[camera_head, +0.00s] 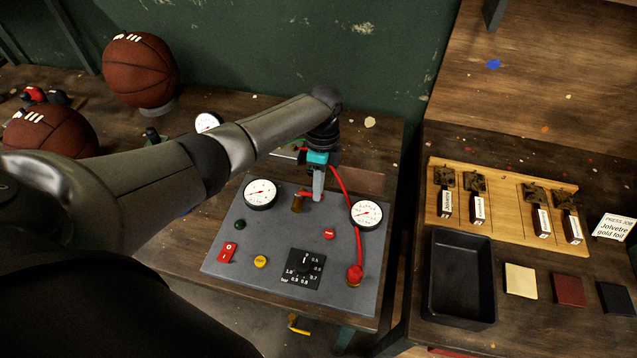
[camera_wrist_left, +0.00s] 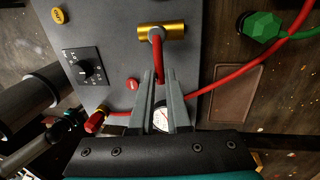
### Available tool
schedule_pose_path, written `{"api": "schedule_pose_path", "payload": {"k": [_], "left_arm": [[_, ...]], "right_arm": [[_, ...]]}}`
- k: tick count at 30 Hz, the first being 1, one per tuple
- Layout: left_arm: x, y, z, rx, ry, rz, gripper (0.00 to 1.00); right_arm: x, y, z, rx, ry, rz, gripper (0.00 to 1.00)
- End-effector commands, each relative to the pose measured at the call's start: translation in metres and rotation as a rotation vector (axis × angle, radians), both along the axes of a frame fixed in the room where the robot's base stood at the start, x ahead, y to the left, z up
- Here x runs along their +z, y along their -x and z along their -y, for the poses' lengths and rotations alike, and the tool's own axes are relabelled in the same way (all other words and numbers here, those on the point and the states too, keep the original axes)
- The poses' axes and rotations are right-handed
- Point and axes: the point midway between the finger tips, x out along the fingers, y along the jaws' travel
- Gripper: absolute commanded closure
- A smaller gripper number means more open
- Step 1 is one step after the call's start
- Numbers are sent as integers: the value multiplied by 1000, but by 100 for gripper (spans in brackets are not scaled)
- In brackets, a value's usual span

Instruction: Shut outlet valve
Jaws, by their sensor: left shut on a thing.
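A brass valve (camera_head: 297,204) with a red lever sits on the upper part of the grey panel (camera_head: 232,262). In the left wrist view the brass valve (camera_wrist_left: 150,32) shows clearly, and its red lever (camera_wrist_left: 157,48) sticks out across the brass body. My left gripper (camera_head: 318,196) reaches down beside the valve. In the left wrist view its fingers (camera_wrist_left: 158,77) are shut on the outer part of the lever. The lever's end is hidden between the fingers. My right gripper is not in view.
Two gauges (camera_head: 260,194) (camera_head: 366,214) flank the valve. A red hose (camera_head: 345,190) curves past the gripper to a red fitting (camera_head: 355,275). A black dial (camera_head: 305,268) and buttons sit lower on the panel. Basketballs (camera_head: 141,70) stand behind my arm; a black tray (camera_head: 459,310) is right.

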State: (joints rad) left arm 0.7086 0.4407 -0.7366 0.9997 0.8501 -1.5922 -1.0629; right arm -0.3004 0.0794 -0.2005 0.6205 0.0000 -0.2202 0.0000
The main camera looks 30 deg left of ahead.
Motion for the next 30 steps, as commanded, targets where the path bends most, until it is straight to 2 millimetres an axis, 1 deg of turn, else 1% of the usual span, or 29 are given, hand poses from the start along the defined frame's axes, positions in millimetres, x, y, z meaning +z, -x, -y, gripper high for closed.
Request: {"api": "schedule_pose_path", "payload": {"k": [11,12,19,20,27,30], "left_arm": [[0,0,1,-10,1,-1,100],[0,0,1,-10,1,-1,83],[0,0,1,-8,1,-1,57],[0,0,1,-7,1,-1,55],[1,0,0,-6,0,-1,55],[7,-1,0,-5,0,0,55]], "right_arm": [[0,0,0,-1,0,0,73],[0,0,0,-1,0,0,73],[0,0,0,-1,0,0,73],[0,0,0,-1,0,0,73],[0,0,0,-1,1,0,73],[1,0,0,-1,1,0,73]]}}
